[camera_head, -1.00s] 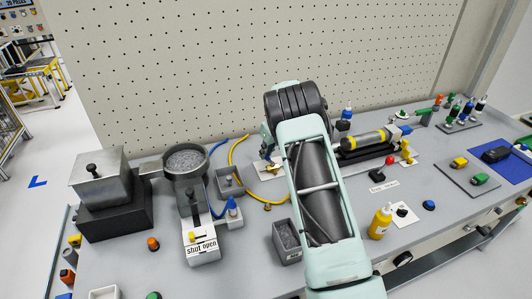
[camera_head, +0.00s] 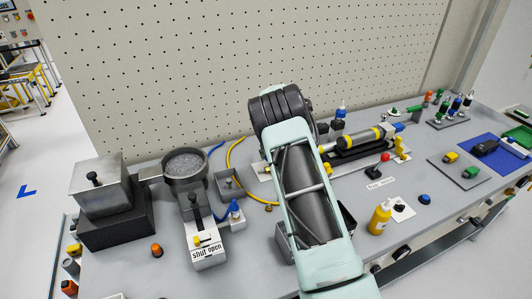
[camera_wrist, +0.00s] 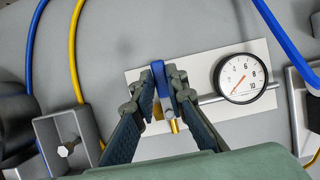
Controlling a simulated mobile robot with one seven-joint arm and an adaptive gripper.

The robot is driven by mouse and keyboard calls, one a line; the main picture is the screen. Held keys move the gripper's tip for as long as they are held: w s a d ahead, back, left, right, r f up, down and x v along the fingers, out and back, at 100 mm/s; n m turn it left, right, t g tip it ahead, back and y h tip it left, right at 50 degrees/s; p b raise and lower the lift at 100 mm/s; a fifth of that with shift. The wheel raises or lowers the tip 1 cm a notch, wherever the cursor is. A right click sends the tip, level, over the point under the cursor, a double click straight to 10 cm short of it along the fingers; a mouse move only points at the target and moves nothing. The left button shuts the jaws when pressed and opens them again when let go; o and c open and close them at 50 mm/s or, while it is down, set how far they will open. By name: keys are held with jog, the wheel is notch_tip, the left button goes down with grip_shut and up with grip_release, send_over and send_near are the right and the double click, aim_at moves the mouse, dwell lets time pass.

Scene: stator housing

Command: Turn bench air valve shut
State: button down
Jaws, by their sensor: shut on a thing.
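The air valve's blue handle (camera_wrist: 158,78) shows in the wrist view, over a pale mounting plate (camera_wrist: 199,60). My gripper (camera_wrist: 160,88) is shut on the handle, with one finger on each side. The handle lies across the line of the metal pipe that runs right to a round pressure gauge (camera_wrist: 241,77). The gauge's red needle points to the lower left, near the low end of the scale. A short yellow piece shows just below the handle. In the head view my arm hides the valve and my fingers; only a bit of the plate (camera_head: 262,172) shows.
In the head view a sieve bowl (camera_head: 186,163), a yellow bottle (camera_head: 380,218) and a motor assembly (camera_head: 358,140) stand around my arm.

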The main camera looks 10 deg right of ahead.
dwell(0.5)
jog(key=c, duration=1.9)
grip_release()
jog(key=shift+c, duration=0.2)
jog(key=v, duration=1.2)
